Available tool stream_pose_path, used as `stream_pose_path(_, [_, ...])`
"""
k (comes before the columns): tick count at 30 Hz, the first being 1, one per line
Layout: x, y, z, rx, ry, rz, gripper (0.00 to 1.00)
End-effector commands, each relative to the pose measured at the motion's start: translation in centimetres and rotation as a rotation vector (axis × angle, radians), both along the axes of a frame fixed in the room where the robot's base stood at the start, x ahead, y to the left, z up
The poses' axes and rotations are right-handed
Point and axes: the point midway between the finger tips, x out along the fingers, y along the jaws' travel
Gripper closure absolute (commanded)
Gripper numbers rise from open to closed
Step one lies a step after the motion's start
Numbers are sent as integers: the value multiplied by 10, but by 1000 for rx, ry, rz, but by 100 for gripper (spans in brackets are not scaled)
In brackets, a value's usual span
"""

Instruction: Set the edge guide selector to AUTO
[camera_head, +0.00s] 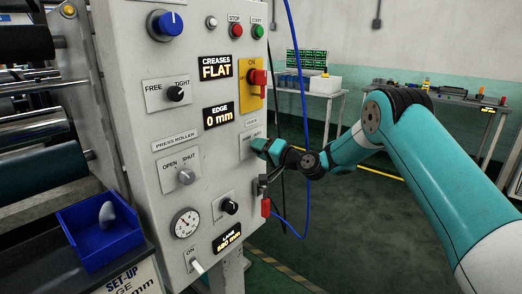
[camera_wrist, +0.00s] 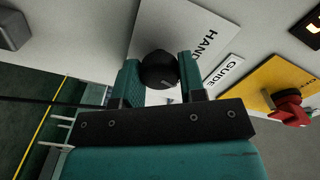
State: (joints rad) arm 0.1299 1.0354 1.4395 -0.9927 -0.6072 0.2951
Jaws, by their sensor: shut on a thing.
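The edge guide selector is a black round knob (camera_wrist: 158,70) on a white plate (camera_wrist: 180,22) lettered HAND. A GUIDE label (camera_wrist: 222,70) sits beside the plate.
A red switch on a yellow plate (camera_head: 245,97) is above the selector. The EDGE display (camera_head: 218,115) reads 0 mm. The OPEN/SHUT knob (camera_head: 187,176), a lower black knob (camera_head: 229,206) and a red-handled part (camera_head: 266,207) are nearby. A blue cable hangs behind my wrist.

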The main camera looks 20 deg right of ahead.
Motion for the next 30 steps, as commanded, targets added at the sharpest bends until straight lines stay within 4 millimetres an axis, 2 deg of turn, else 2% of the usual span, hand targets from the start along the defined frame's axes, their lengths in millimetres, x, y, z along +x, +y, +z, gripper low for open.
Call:
stream_pose_path(12, [0,-2,-1,169,123,-3,86])
stream_pose_path(30, [0,-2,-1,199,146,-3,86])
